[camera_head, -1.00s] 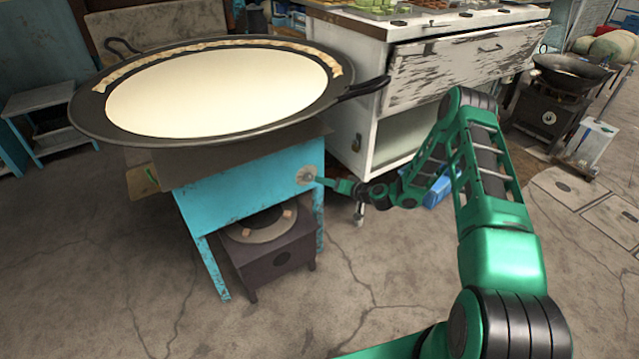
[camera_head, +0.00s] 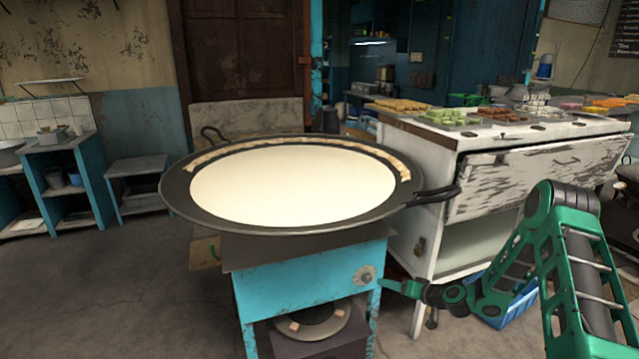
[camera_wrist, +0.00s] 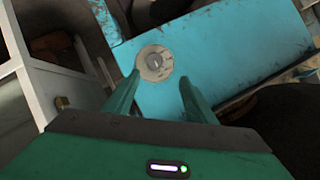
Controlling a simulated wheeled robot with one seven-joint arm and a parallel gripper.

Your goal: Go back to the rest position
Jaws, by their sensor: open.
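My gripper (camera_head: 386,286) is at the right front of the turquoise stove stand, close to its round metal knob (camera_head: 364,275). In the wrist view my gripper (camera_wrist: 159,82) is open, with its two green fingers apart and nothing held between them. The knob (camera_wrist: 155,62) appears just beyond and between the fingertips. I cannot tell whether a finger touches it. My green arm reaches in from the lower right of the head view. The turquoise stand (camera_head: 300,288) carries a wide black pan (camera_head: 176,203) full of pale milk (camera_head: 290,185).
A white cabinet (camera_head: 490,195) with trays of sweets stands right of the stove, close behind my gripper. A blue crate (camera_head: 508,308) is on the floor below it. A dark burner box (camera_head: 320,340) sits under the stand. Floor at the left (camera_head: 110,300) is clear.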

